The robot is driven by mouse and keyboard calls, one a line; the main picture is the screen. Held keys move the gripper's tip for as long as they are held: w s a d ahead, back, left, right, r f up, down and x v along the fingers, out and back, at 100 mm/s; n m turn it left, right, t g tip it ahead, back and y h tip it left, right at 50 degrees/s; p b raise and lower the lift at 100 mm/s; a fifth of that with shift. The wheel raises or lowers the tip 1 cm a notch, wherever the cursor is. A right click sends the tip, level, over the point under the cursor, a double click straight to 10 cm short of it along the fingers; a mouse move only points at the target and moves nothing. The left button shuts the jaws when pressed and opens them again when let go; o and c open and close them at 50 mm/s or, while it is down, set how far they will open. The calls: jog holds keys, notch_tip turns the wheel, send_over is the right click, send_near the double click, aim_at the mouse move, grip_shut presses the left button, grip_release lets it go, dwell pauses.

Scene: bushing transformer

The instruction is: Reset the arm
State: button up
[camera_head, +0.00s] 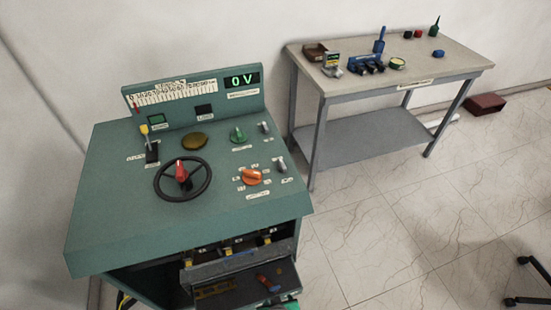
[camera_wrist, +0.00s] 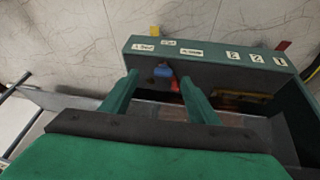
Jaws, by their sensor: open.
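My gripper (camera_wrist: 158,80) shows in the wrist view as two green fingers spread apart on a dark mount, with a gap between them. Beyond the gap I see a small blue object (camera_wrist: 163,71) with a red part beside it; it cannot be told whether the fingers touch them. A green panel edge with white labels (camera_wrist: 208,53) lies just beyond the fingertips. In the head view my arm is not clearly visible. The green control console (camera_head: 110,215) stands at left, with a display (camera_head: 242,80) reading 0 V.
The console carries a black handwheel (camera_head: 160,193), an orange knob (camera_head: 252,177) and a yellow-tipped lever (camera_head: 146,133). An open tray (camera_head: 235,295) juts from its lower front. A workbench (camera_head: 440,70) with small items stands at back right. The tiled floor between is clear; chair legs show lower right.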

jog(key=s+r+m+t, duration=0.1)
jog(key=s+r+t, duration=0.4)
jog(key=r, duration=0.8)
jog(key=s+a+r+m+t, duration=0.1)
jog(key=s+r+t, duration=0.4)
jog(key=s+r, duration=0.5)
notch_tip(320, 180, up, 4)
jog(key=shift+s+r, duration=0.2)
jog(key=shift+r, duration=0.05)
jog(key=shift+w, duration=0.1)
jog(key=shift+c, duration=0.6)
